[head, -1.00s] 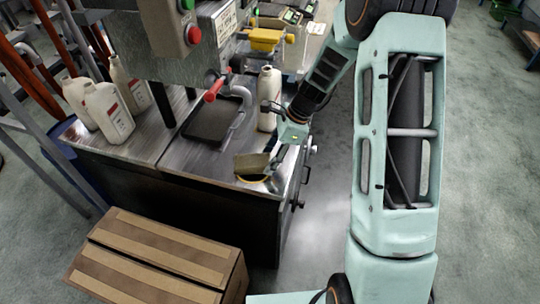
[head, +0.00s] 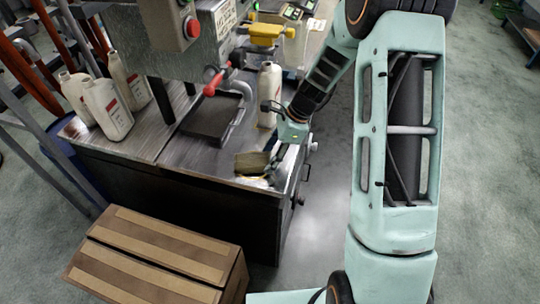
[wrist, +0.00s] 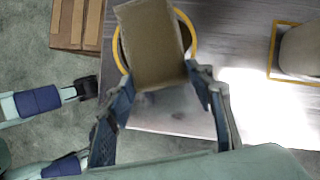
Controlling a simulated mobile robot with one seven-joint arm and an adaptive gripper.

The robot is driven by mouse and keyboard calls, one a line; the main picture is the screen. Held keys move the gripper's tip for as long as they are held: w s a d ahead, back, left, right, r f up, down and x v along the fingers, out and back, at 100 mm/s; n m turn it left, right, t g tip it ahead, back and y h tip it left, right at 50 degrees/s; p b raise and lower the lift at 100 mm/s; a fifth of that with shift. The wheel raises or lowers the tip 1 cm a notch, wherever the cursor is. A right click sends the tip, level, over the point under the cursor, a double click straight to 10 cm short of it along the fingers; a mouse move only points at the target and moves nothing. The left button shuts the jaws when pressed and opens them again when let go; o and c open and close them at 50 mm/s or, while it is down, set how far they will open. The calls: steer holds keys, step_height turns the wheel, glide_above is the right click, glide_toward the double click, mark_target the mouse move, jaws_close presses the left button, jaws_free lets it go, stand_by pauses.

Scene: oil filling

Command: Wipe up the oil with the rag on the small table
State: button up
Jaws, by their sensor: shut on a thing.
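The rag (head: 252,162) is a tan, stiff-looking cloth near the front right corner of the metal table. In the wrist view the rag (wrist: 152,42) sits between the fingers of my gripper (wrist: 167,82), which is shut on its near end. The rag covers most of a yellow ring (wrist: 193,32) on the table top. I cannot tell whether the rag touches the surface.
A white bottle (head: 268,94) stands behind the rag, close to my arm. More white bottles (head: 106,108) stand at the left. A machine with a red handle (head: 216,82) overhangs the table (head: 196,158). A cardboard box (head: 155,258) lies in front.

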mark_target(252, 155)
steer(key=a, duration=0.5)
steer(key=shift+p, duration=0.35)
steer(key=d, duration=1)
steer(key=a, duration=0.3)
steer(key=s+a, duration=0.1)
steer(key=a, duration=0.2)
steer(key=s+a, duration=0.1)
steer(key=a, duration=0.3)
steer(key=shift+p, duration=0.3)
steer(key=d, duration=1)
steer(key=w+a, duration=0.1)
steer(key=a, duration=0.2)
steer(key=w+a+p, duration=0.1)
steer(key=a, duration=0.2)
steer(key=w+a, duration=0.2)
steer(key=a, duration=0.2)
steer(key=d, duration=1)
steer(key=a, duration=0.1)
steer(key=s+a, duration=0.1)
steer(key=a, duration=0.1)
steer(key=s+a, duration=0.1)
steer(key=a, duration=0.1)
